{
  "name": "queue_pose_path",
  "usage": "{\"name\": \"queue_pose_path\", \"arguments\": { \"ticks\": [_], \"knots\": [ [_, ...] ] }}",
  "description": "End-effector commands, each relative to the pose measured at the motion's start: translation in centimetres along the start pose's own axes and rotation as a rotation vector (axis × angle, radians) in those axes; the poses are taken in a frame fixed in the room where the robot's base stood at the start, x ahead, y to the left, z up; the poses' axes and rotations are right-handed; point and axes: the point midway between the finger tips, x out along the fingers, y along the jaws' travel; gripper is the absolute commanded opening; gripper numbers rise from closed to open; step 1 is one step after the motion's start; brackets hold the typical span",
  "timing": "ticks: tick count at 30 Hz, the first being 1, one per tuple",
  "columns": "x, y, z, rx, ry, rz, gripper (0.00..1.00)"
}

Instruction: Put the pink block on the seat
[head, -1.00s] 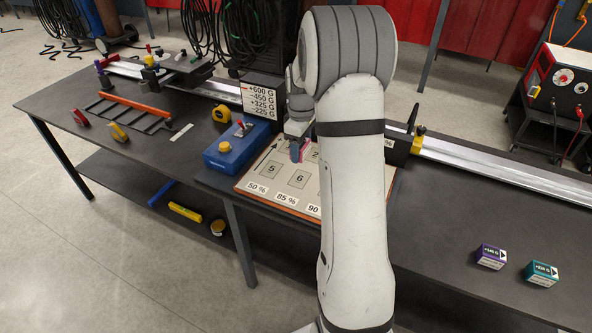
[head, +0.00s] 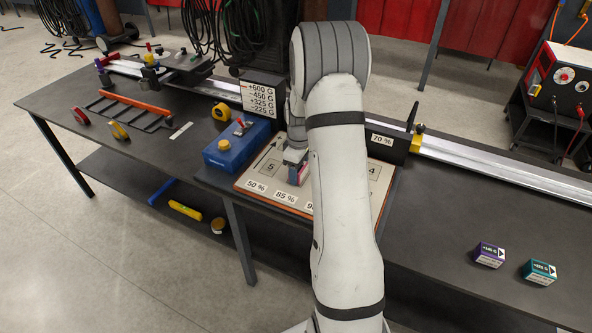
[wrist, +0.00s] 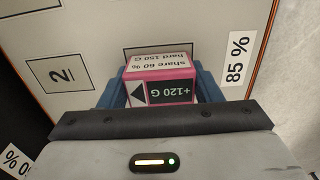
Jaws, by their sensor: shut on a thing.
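The pink block (wrist: 160,70) is between the two blue fingers of my gripper (wrist: 156,80) in the wrist view. One face reads "+120 G" beside a black arrow; another reads "share 60 %, hard 150 G". In the head view the pink block (head: 303,172) shows partly under my gripper (head: 296,168), low over the pale board (head: 248,182). The board bears outlined, numbered seats. In the wrist view an outlined seat (wrist: 140,51) lies partly behind the block, its number hidden, between seat 2 (wrist: 58,74) and the "85 %" label (wrist: 238,58). I cannot tell whether the block touches the board.
A blue box (head: 236,147) stands left of the board. A card with weights (head: 261,98) stands behind it. My arm hides the board's middle. Purple (head: 490,255) and teal (head: 540,271) blocks lie on the dark bench at right. A silver rail (head: 500,170) runs behind them.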

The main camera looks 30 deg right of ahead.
Motion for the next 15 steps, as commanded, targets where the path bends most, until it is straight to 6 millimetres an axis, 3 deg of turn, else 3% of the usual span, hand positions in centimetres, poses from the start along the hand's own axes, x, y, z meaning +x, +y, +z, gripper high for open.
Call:
{"name": "queue_pose_path", "arguments": {
  "ticks": [6,7,15],
  "knots": [
    [0.19,0.1,0.0,0.001,0.001,0.002,0.04],
    [0.32,0.04,0.04,0.001,0.0,0.0,0.59],
    [0.22,0.06,0.07,0.002,0.0,0.0,0.8]
  ]
}}
